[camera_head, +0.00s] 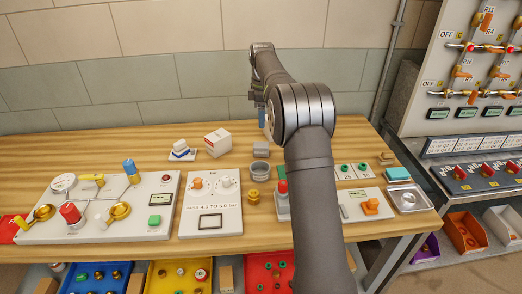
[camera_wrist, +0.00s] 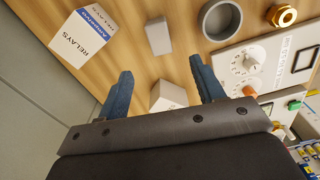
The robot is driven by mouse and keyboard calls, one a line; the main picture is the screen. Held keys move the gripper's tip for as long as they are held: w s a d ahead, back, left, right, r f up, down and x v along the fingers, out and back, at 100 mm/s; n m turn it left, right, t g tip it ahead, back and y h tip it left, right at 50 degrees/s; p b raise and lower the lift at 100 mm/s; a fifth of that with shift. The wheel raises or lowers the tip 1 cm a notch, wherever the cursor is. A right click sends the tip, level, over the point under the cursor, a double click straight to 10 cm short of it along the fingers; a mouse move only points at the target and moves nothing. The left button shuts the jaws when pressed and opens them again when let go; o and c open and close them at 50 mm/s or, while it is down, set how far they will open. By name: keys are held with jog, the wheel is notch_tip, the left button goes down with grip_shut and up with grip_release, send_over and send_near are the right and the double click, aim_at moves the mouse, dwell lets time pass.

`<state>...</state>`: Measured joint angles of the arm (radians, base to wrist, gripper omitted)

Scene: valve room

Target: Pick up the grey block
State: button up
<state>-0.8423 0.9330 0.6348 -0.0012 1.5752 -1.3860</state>
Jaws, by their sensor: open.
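The grey block (camera_wrist: 158,36) is a small plain block on the wooden table. In the wrist view it lies just beyond my fingertips, roughly in line with the gap between them, and does not touch them. In the head view the grey block (camera_head: 261,149) stands right of the white relay box and behind the grey round bowl. My gripper (camera_wrist: 160,66) is open and empty, with two blue fingers. In the head view my gripper (camera_head: 262,120) hangs above the back of the table, over the block's area; my arm hides part of the table.
The grey bowl (camera_head: 261,168) and a brass knob (camera_head: 253,195) are in front. A white-and-blue item (camera_head: 182,151) sits further left. A white panel (camera_head: 211,205) lies nearer. The back-left tabletop is clear.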

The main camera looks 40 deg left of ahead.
aim_at(261, 144)
notch_tip(261, 144, down, 9)
jog(key=shift+r, duration=0.1)
jog(key=shift+a+f, duration=0.2)
jog(key=shift+f, duration=2.55)
jog(key=c, duration=1.1)
